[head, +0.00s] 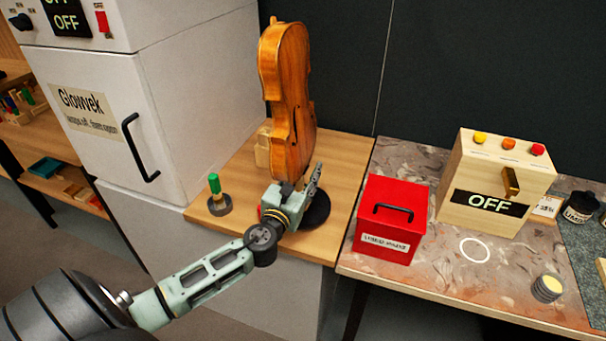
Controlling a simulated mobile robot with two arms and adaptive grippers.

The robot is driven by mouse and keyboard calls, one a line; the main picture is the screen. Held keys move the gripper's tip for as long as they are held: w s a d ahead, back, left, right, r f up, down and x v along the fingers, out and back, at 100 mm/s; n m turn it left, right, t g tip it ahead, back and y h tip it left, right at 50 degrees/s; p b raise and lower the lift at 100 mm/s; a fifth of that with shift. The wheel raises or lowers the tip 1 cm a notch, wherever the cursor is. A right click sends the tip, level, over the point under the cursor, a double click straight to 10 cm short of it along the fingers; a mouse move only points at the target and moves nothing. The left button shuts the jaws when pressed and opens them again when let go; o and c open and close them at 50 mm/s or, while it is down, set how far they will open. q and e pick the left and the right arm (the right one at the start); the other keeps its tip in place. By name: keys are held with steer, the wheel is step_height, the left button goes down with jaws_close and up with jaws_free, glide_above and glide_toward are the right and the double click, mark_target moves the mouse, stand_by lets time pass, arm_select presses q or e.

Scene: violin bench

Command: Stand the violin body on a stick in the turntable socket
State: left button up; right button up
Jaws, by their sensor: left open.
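The orange-brown violin body (290,85) stands upright over a dark round base (316,211) on the wooden board, which appears to be the turntable. My left gripper (309,187) is open at the lower end of the violin, just in front of it and above the dark base. The gripper hides the stick and the socket, so I cannot tell whether the stick sits in it. I cannot tell whether the fingers touch anything. My right gripper is not in view.
A green-topped peg on a dark round base (219,204) stands left on the wooden board (345,165). A white cabinet (190,80) rises behind. Right are a red box (388,222), a wooden box marked OFF (490,185) and stacked discs (547,288). Stone top around the white ring (475,250) is clear.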

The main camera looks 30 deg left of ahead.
arm_select(q)
steer(key=shift+s, duration=0.1)
steer(key=v, duration=1.2)
